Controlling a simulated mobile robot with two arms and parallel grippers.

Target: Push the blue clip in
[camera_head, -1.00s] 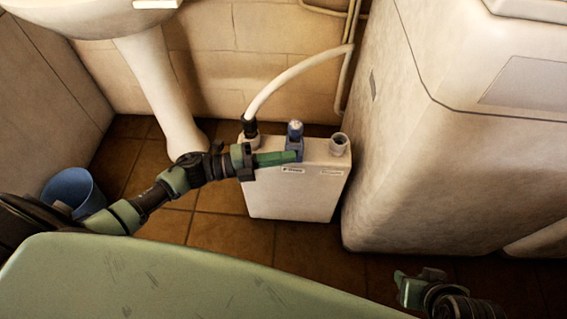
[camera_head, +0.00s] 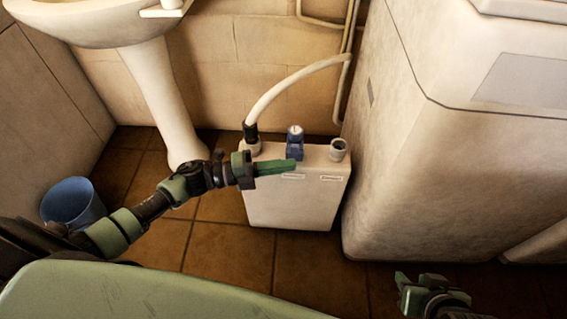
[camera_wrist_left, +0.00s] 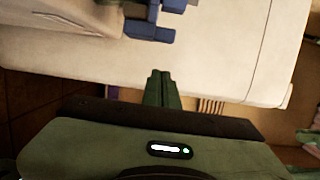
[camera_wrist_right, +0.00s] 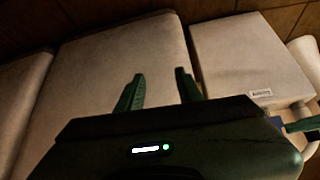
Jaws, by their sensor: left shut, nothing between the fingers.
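The blue clip (camera_head: 295,152) sits on the top of the white box (camera_head: 300,207), between a hose fitting and an open spout. My left gripper (camera_head: 292,165) is shut and empty, in front of and slightly below the clip in the head view. The clip also shows at the top of the left wrist view (camera_wrist_left: 151,32), apart from the shut fingertips (camera_wrist_left: 162,74). I cannot tell how far in the clip sits. My right gripper (camera_head: 403,282) is open and empty at the lower right; its spread fingers show in the right wrist view (camera_wrist_right: 160,76).
A white hose (camera_head: 295,85) rises from a dark fitting on the box. A large pale cabinet (camera_head: 430,150) stands close on the right. A basin pedestal (camera_head: 165,100) and a blue bucket (camera_head: 74,202) are at left. Tiled floor (camera_head: 225,250) is clear in front of the box.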

